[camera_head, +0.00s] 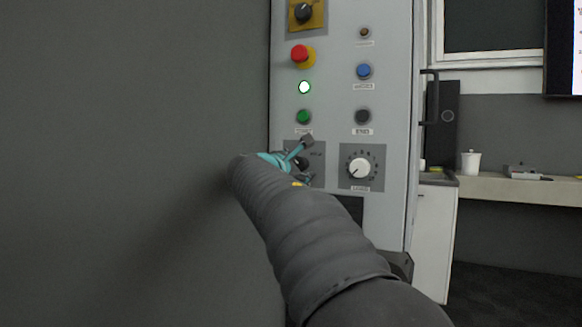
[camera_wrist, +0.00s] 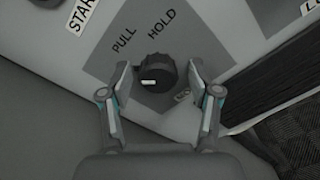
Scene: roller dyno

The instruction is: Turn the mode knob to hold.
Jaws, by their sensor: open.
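The mode knob (camera_wrist: 155,72) is black and round with a white mark on its lower left side in the wrist view. It sits on a grey plate (camera_wrist: 112,50) lettered PULL and HOLD above the knob; another label at its lower right is partly hidden by a finger. My gripper (camera_wrist: 159,78) is open, one finger on each side of the knob, with visible gaps on both sides. In the head view my gripper (camera_head: 301,159) is in front of the plate, and my arm and fingers hide much of the knob.
A wall is at the left.

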